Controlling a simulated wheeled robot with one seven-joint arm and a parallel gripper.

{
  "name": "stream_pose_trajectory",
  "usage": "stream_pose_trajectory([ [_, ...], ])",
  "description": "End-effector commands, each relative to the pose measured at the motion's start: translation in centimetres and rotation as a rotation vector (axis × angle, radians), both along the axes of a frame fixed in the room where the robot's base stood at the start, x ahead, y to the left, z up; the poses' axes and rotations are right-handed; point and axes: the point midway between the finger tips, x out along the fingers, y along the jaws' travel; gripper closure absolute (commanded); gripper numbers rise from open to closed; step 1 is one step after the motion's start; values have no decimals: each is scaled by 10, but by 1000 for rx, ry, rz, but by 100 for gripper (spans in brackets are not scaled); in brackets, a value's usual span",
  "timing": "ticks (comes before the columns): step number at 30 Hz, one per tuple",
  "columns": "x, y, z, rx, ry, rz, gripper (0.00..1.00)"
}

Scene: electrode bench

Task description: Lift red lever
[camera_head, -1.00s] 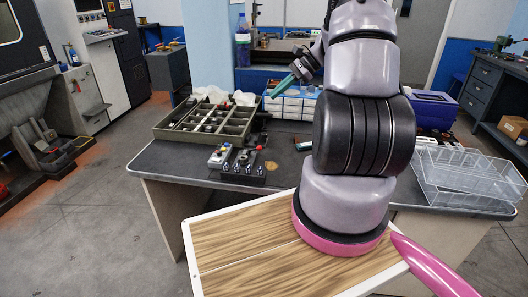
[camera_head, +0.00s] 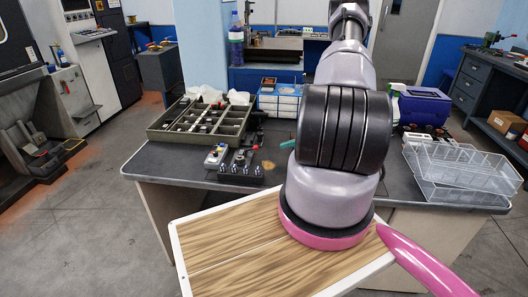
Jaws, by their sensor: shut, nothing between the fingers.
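A small red-tipped lever (camera_head: 255,148) stands on the workbench, just behind a dark block with a row of small shiny knobs (camera_head: 240,173). It looks like a thin stick with a red end, but it is too small to tell its exact tilt. Beside it on the left is a small pale box with coloured buttons (camera_head: 216,155), one of them red. My arm rises at the right of the lever and stretches up and away. My gripper is not visible; the arm's own links may hide it, or it is out of the picture.
A compartmented tray (camera_head: 232,122) of small parts stands behind the lever. A teal-handled item (camera_head: 288,143) lies to the right. Clear stacked bins (camera_head: 460,165) and a purple case (camera_head: 425,106) are at the right. The bench's left front corner (camera_head: 150,160) is bare.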

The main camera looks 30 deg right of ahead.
Motion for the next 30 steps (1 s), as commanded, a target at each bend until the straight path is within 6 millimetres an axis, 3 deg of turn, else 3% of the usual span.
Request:
stream_pose_trajectory([
  [10, 4, 6, -3, 0, 0, 5, 100],
  [24, 45, 62, -36, -1, 1, 5, 100],
  [30, 53, 72, -42, -2, -1, 3, 100],
])
